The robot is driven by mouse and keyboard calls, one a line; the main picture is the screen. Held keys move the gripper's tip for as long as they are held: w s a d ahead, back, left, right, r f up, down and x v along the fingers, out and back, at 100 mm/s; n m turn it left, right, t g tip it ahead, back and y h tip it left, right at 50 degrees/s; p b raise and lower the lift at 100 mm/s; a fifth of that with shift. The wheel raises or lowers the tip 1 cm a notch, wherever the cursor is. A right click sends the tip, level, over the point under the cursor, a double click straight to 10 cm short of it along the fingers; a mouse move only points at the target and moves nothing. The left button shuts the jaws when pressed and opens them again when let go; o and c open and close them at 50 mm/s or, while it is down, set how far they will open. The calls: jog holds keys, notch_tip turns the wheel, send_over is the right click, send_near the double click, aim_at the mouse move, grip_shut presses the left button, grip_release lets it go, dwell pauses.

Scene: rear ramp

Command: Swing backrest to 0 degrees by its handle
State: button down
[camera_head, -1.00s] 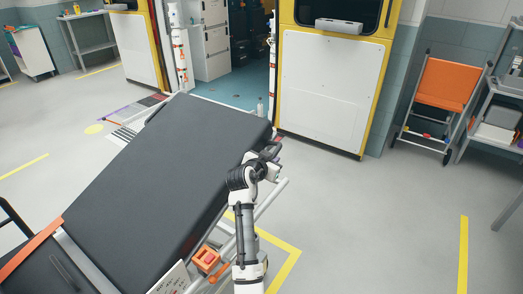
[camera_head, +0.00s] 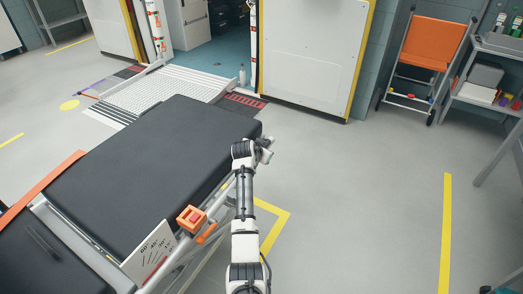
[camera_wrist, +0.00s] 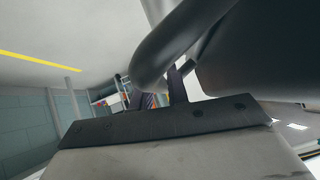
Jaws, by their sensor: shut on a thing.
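The backrest (camera_head: 155,160) is a long black padded section in the head view, tilted at a low angle with its far end raised. A white plate (camera_head: 150,252) with angle marks is beside its lower end; the angle it reads is too small to tell. My gripper (camera_head: 264,148) is at the backrest's far right corner, shut on the handle. In the wrist view the handle is a grey bent tube (camera_wrist: 165,50) at my gripper (camera_wrist: 158,95). The exact grip contact is partly hidden.
An orange block with a red button (camera_head: 191,218) sits on the stretcher's side rail near my arm. A ramp (camera_head: 165,88) leads to the vehicle behind. An orange folding chair (camera_head: 434,43) and a shelf stand at right. Floor right of my arm is clear.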

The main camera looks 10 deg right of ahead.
jog(key=shift+s+f, duration=0.2)
jog(key=shift+f, duration=0.35)
jog(key=c, duration=1.4)
grip_release()
jog(key=shift+w+f, duration=0.1)
jog(key=shift+o, duration=0.2)
jog(key=shift+s+a+r, duration=0.2)
jog(key=shift+s+r, duration=0.1)
jog(key=shift+r, duration=0.2)
jog(key=v, duration=1.3)
jog(key=shift+w, duration=0.1)
